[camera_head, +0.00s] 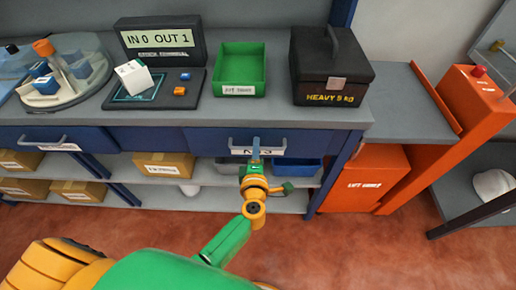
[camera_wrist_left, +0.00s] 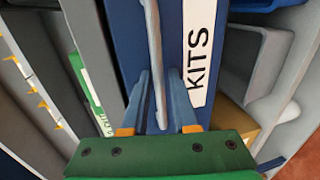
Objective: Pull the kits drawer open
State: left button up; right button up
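The kits drawer (camera_head: 205,141) is a blue drawer front under the grey worktop, with a pale bar handle (camera_head: 279,149) and a white label partly hidden by my gripper. It looks shut, about flush with the bench front. In the left wrist view the drawer front (camera_wrist_left: 125,40) shows the label KITS (camera_wrist_left: 198,55), and its handle (camera_wrist_left: 154,55) runs between my fingers. My left gripper (camera_head: 255,146) is at the handle; in the wrist view its fingertips (camera_wrist_left: 159,75) stand on either side of the bar, with a gap on the right side. My right gripper is not in view.
On the worktop stand a green tray (camera_head: 240,67), a black heavy box (camera_head: 330,75), a display (camera_head: 160,42) and a round carousel (camera_head: 62,88). Cartons (camera_head: 163,163) and bins sit on the shelf below. An orange cabinet (camera_head: 365,178) stands right. The floor in front is clear.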

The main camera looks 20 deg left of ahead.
pick_arm(q)
jog(key=shift+w+d, duration=0.1)
jog(key=shift+w, duration=0.1)
grip_shut()
dwell(1.3)
